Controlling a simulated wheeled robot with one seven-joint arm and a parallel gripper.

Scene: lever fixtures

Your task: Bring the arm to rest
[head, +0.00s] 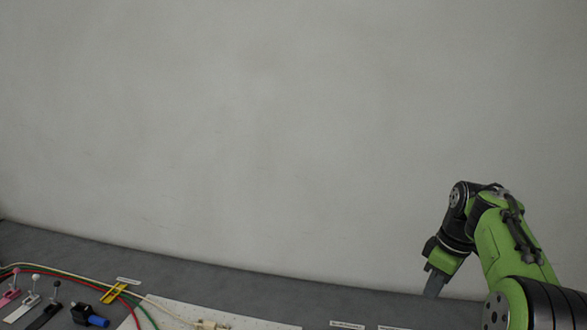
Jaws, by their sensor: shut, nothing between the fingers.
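My green and black arm (510,240) rises at the lower right and bends over near the wall. My gripper (434,286) hangs at its end, pointing down over the back right of the grey work surface (270,288). Its fingers look close together, with nothing seen between them. It is apart from the lever fixtures at the far left.
Levers with pink (12,287), white (30,295) and black (48,302) parts stand at the lower left. A blue and black part (90,317), a yellow piece (113,292) and cables (70,273) lie beside them. A plain wall (270,120) stands behind.

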